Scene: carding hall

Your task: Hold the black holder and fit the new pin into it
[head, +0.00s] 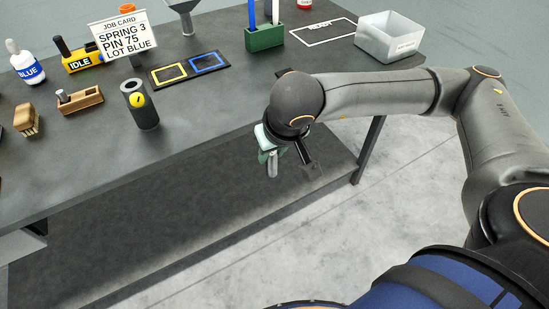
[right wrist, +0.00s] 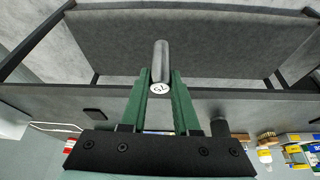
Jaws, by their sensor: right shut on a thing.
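The black holder (head: 145,115) is an upright dark cylinder with an open top and a yellow dot, standing near the table's front edge in the head view. My right gripper (head: 270,157) is in front of the table edge, to the right of the holder and apart from it. Its green fingers are shut on a silver pin (right wrist: 161,62), which also shows in the head view (head: 272,168). The pin's near end face bears a small dark marking, seemingly upside down. My left gripper is not in view.
A job card (head: 125,35) reads spring 3, pin 75, lot blue. A mat with yellow and blue frames (head: 190,83) lies behind; a white bin (head: 390,40) stands right.

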